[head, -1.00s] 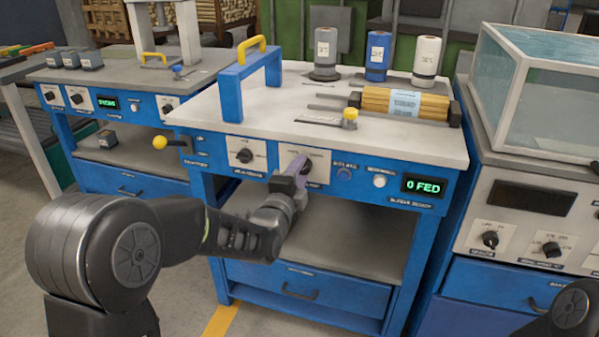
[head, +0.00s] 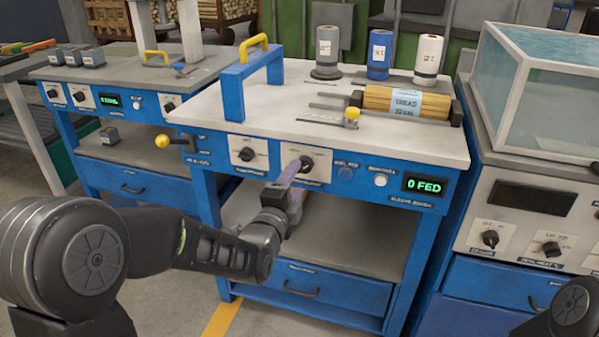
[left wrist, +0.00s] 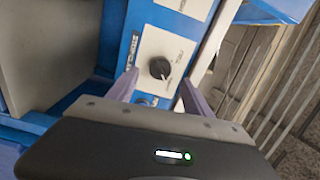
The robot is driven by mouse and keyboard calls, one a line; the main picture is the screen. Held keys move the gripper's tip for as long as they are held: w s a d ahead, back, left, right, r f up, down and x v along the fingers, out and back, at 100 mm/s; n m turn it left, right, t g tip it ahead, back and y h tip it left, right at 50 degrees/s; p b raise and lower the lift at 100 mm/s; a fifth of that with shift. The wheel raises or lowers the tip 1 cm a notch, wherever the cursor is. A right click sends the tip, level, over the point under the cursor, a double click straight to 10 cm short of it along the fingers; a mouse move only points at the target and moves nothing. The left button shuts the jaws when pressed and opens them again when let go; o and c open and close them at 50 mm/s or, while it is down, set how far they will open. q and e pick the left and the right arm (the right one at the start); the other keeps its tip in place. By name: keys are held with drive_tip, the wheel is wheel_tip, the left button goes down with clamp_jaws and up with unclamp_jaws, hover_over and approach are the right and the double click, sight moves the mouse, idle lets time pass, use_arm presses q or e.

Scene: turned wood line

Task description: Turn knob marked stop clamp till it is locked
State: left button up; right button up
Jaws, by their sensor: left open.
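The stop clamp knob is a round black knob on a white plate on the front of the blue bench; in the head view I take it to be the right-hand knob (head: 306,164). In the left wrist view the knob (left wrist: 160,68) lies beyond and between the fingers, beside lettering that seems to read STOP CLAMP. I cannot read its setting surely. My left gripper (head: 292,174) is open and empty, just in front of and below the knob, apart from it; its two purple fingers also show in the left wrist view (left wrist: 158,88). My right gripper is out of view.
Another black knob (head: 247,154) sits left on the same panel. A yellow-ended lever (head: 163,141) sticks out further left. A white button (head: 380,180) and a display reading 0 FED (head: 424,186) are on the right. A blue handle frame (head: 232,95) stands on the benchtop.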

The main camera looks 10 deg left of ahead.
use_arm(q)
drive_tip(key=s, duration=0.3)
idle(0.4)
